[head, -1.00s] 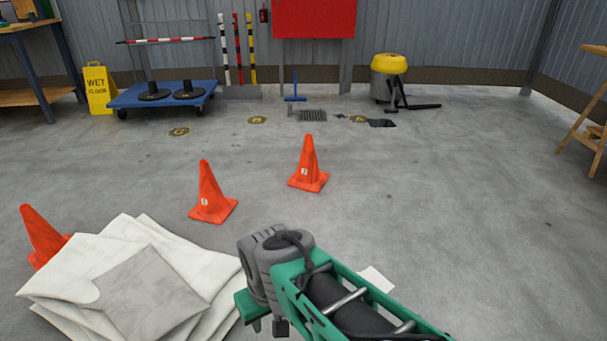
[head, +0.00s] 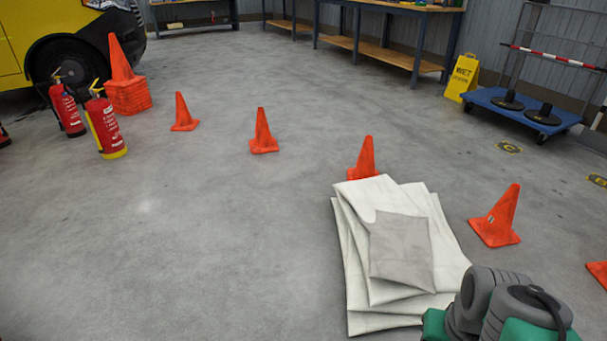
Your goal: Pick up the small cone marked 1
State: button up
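Several small orange cones stand upright in a loose row across the floor: a far left cone (head: 184,113), another cone (head: 263,132), a middle cone (head: 364,158) partly hidden behind the folded sheets, a right cone (head: 495,220), and one cut off at the right edge (head: 598,272). The right cone carries a small pale label, too small to read. I cannot tell which cone is marked 1. Part of my arm shows at the bottom right, but my gripper's fingers are not in view.
Folded white sheets (head: 350,270) lie between my arm and the middle cone. Red extinguishers (head: 105,125) and a taller cone stack (head: 128,95) stand left by a yellow vehicle (head: 30,40). A blue trolley (head: 550,122) and wet-floor sign (head: 463,75) are back right.

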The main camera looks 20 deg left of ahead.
aim_at(364, 168)
jog(key=u, duration=0.7)
jog(key=k, duration=1)
jog(key=u, duration=1.15)
jog(key=i, duration=3.7)
jog(key=z, duration=1.5)
jog(key=i, duration=1.1)
jog(key=z, duration=1.2)
jog(key=i, duration=0.3)
jog(key=z, duration=0.2)
